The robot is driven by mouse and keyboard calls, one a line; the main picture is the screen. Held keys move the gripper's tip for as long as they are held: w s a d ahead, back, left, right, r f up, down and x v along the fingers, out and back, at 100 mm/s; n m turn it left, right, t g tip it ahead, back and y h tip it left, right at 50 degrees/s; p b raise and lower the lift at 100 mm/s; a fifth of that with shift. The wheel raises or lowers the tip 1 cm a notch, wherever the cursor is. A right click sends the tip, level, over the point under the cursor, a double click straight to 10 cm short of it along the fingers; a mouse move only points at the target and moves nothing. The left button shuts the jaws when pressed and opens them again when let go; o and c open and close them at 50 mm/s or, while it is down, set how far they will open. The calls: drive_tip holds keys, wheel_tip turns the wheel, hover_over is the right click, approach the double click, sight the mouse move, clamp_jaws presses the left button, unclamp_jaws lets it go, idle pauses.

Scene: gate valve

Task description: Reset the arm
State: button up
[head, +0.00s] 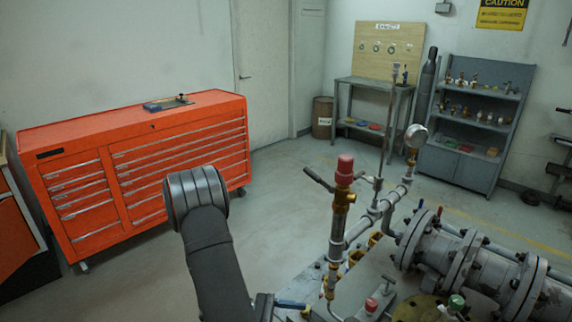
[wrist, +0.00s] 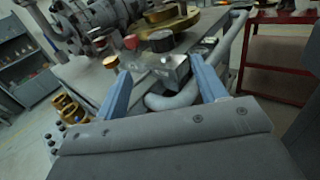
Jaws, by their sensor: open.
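My gripper (wrist: 160,88) is open in the wrist view, with two blue fingers spread apart and nothing held between them. Past the fingertips are the edge of the grey bench (wrist: 90,72), a dark-topped round fitting (wrist: 161,41) and a curved grey pipe (wrist: 180,100). I cannot tell whether a finger touches any of them. In the head view my dark arm (head: 208,235) rises at lower centre, left of the valve assembly. A red-capped upright valve (head: 345,170) stands on the grey pipework. A blue piece at the bottom edge is too cut off to identify.
A large flanged pipe (head: 455,250) fills the lower right of the head view. An orange tool cabinet (head: 140,165) stands at left. A shelf rack (head: 470,120) and a workbench (head: 370,85) stand at the back. Open floor (head: 285,190) lies between. A red cart (wrist: 278,50) shows in the wrist view.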

drive_tip(key=d, duration=0.5)
drive_tip(key=s+d, duration=0.1)
drive_tip(key=d, duration=0.5)
drive_tip(key=s+d, duration=0.1)
drive_tip(key=d, duration=0.4)
drive_tip(key=shift+s+d, duration=0.1)
drive_tip(key=shift+d, duration=0.2)
